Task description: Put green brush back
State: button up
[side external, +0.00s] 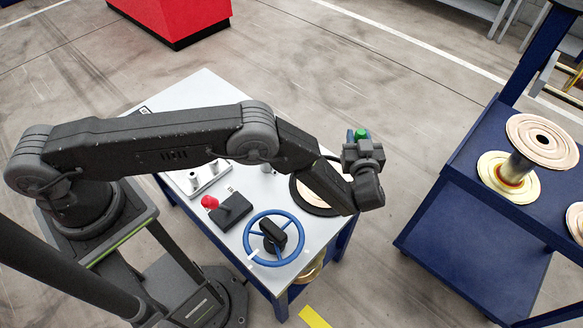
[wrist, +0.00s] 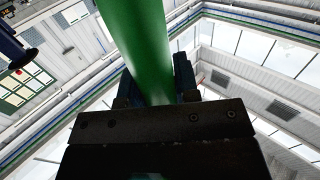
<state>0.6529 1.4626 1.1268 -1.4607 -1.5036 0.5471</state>
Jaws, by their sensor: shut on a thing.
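The green brush (side external: 362,133) shows in the side external view only as a small green end at the top of my gripper (side external: 357,141), above the far right edge of the white table. In the wrist view the green handle (wrist: 137,40) is a thick smooth cylinder standing between the two dark blue fingers of my gripper (wrist: 152,82). The fingers are shut on it. No bristles show in either view. Behind the handle the wrist view shows the ceiling and upper walls, so the gripper points upward.
The white table (side external: 205,97) carries a white holder with posts (side external: 210,178), a black box (side external: 236,209) with a red knob (side external: 209,202), a blue handwheel (side external: 274,262) and a disc (side external: 307,198) partly behind my arm. A blue cart (side external: 470,205) with spools (side external: 540,138) stands right, across open floor.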

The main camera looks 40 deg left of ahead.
jog(key=s+a+r, duration=0.1)
jog(key=s+a, duration=0.5)
jog(key=a, duration=0.5)
jog(key=s+a+r, duration=0.1)
jog(key=s+a, duration=0.4)
jog(key=a, duration=0.7)
notch_tip(320, 180, down, 10)
jog(key=shift+s, duration=0.15)
jog(key=o, duration=0.9)
jog(key=shift+f, duration=0.1)
